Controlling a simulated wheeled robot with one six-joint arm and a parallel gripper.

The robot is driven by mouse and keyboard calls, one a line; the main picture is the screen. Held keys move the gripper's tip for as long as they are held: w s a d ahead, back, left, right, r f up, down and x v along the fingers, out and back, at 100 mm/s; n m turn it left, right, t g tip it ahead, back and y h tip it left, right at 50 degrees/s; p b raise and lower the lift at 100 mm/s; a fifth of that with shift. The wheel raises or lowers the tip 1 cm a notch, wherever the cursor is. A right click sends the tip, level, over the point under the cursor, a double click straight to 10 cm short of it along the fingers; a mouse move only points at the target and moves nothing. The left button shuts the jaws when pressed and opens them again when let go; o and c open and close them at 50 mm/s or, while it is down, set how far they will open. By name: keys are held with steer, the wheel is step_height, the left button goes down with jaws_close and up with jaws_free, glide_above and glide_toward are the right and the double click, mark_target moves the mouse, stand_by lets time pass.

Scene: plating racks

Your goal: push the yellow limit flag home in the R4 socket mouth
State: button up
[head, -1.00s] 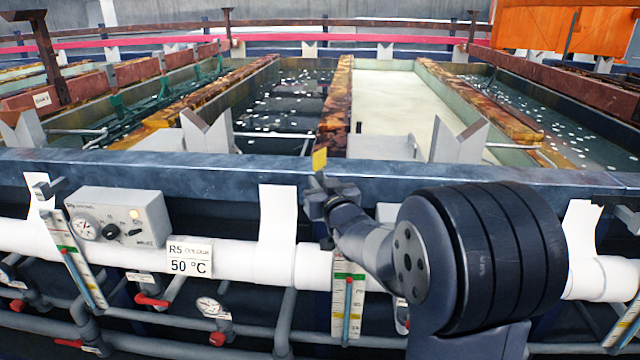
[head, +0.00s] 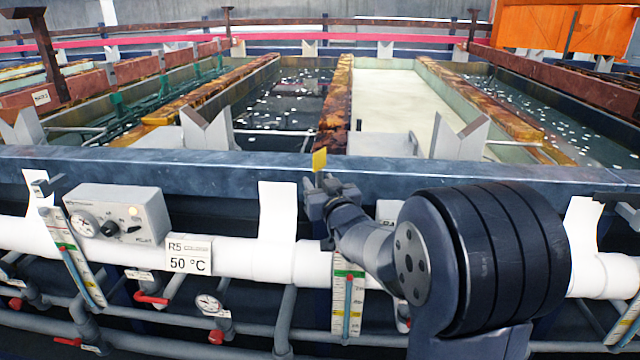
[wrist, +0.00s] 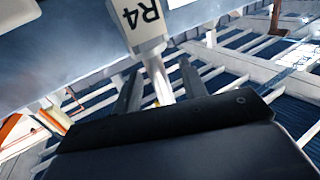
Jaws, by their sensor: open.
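The yellow limit flag (head: 319,160) stands upright just above my gripper (head: 317,187) in the head view, in front of the blue-grey tank rail. In the wrist view, a white block marked R4 (wrist: 143,25) is seen upside down, and a pale metallic stem (wrist: 158,80) runs from it towards my gripper (wrist: 160,85). My fingers are open, one on each side of the stem, with gaps visible. I cannot tell how deep the flag sits in the R4 socket mouth; the mouth itself is not clearly seen.
The blue-grey rail (head: 180,170) crosses behind my gripper. Below it run a white pipe (head: 230,257), a control box (head: 118,215) and thermometers (head: 347,300). Open tanks (head: 285,100) and V-shaped supports (head: 208,130) lie beyond the rail.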

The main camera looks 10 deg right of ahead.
steer(key=s+d, duration=0.1)
steer(key=s, duration=0.9)
steer(key=shift+s, duration=0.25)
steer(key=w, duration=0.7)
steer(key=w+a, duration=0.1)
steer(key=w, duration=0.3)
steer(key=shift+r+p, duration=0.35)
steer(key=shift+p, duration=0.05)
steer(key=shift+s+r, duration=0.1)
steer(key=shift+r, duration=0.05)
steer(key=shift+s, duration=0.1)
